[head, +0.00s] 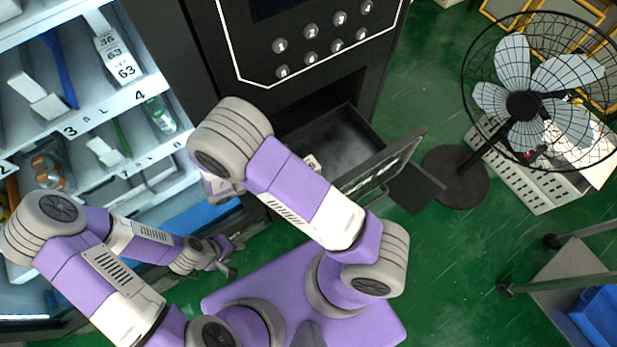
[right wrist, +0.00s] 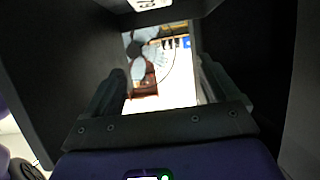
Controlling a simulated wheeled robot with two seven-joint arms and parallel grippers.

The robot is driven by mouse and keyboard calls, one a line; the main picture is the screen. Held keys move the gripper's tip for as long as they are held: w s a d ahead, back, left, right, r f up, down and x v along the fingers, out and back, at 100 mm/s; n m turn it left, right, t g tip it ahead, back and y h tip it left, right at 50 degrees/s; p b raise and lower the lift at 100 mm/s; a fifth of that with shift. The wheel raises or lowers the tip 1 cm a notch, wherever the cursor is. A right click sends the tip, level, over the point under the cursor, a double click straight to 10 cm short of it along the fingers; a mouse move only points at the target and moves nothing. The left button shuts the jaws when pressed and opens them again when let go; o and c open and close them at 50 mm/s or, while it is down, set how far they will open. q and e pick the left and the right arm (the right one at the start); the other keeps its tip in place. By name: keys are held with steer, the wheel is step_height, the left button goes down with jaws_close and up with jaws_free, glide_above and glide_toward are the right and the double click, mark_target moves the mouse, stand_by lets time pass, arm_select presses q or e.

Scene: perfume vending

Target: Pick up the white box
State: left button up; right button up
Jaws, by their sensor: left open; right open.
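A white box (head: 311,163) with dark marks shows in the open drawer of the black vending machine, mostly hidden behind my right arm in the head view. In the right wrist view, a white thing with dark print (right wrist: 148,4) at the top edge looks like this box, cut off by the frame. My right gripper (right wrist: 165,90) is open and empty, its two fingers apart among dark drawer walls, with the white thing beyond the fingertips. The right gripper is hidden in the head view. My left gripper (head: 228,262) is open and empty, low beside the machine.
The lit shelves (head: 85,125) at left hold several small items, including white boxes marked 63 (head: 123,70). The drawer's glass front (head: 385,165) sticks out to the right. A standing fan (head: 522,104), a white crate (head: 535,190) and a cart (head: 570,275) stand at right.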

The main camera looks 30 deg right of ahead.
steer(key=b, duration=0.5)
glide_toward(310, 160)
steer(key=shift+s+d+f, duration=0.6)
steer(key=shift+f, duration=0.2)
steer(key=b+x, duration=0.2)
steer(key=x, duration=0.4)
steer(key=shift+d+f+b, duration=0.3)
steer(key=shift+f, duration=0.1)
steer(key=shift+w+d, duration=0.1)
steer(key=shift+d, duration=0.25)
arm_select(q)
step_height(310, 160, down, 9)
steer(key=shift+f, duration=0.2)
arm_select(e)
steer(key=c, duration=1.1)
